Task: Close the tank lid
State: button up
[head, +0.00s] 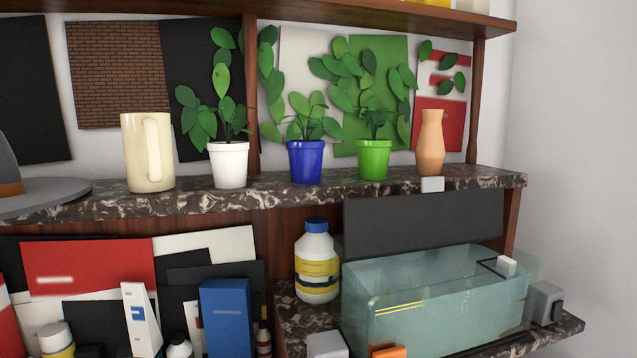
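The glass tank (440,318) stands on the lower right shelf, with pale greenish see-through walls and an open top. A wide dark grey panel (423,222) stands upright along the tank's back edge. It looks like the tank lid, raised open, though I cannot see a hinge. Its top edge is just below the marbled shelf above. A small white block on a dark bracket (506,266) sits at the tank's right rim. My gripper is not in view.
A white bottle with yellow bands (317,264) stands close to the tank's left. The marbled upper shelf (270,196) holds a mug, potted plants and an orange vase (430,145). A grey device (545,302) is right of the tank. An orange object (388,351) is at its front.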

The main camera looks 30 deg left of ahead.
aim_at(434, 217)
jog(key=u, duration=0.5)
jog(key=i, duration=0.5)
jog(key=u, duration=0.45)
